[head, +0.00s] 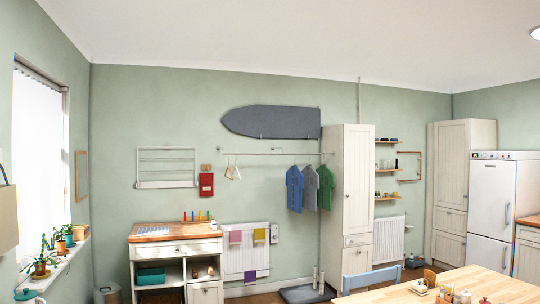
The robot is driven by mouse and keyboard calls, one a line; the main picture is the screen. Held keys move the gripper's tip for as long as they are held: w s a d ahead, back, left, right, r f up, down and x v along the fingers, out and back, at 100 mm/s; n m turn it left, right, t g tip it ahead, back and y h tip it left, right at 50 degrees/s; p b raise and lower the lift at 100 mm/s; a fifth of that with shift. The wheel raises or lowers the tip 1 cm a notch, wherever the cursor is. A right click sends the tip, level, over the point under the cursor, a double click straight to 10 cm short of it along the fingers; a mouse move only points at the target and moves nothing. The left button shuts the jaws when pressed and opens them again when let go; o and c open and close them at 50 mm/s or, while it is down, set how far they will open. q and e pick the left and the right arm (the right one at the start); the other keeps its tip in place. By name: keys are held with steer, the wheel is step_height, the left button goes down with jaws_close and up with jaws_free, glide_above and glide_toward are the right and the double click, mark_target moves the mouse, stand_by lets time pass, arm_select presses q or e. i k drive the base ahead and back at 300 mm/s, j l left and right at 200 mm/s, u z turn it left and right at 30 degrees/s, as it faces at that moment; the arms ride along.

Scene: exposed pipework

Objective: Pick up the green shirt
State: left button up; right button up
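The green shirt (325,188) hangs on a wall rail (262,153) at the back of the room, at the right end of a row of shirts and beside a tall cream cupboard. A grey shirt (310,188) hangs close on its left, and a blue shirt (295,189) hangs left of that. Neither of my grippers shows in the head view.
A wooden table (450,288) and a blue chair (370,279) stand in the right foreground. The tall cupboard (350,190) stands right of the shirts. A grey tray (305,294) lies on the floor below them. A wood-topped cabinet (176,250) stands to the left.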

mark_target(326, 177)
steer(key=i, duration=6.6)
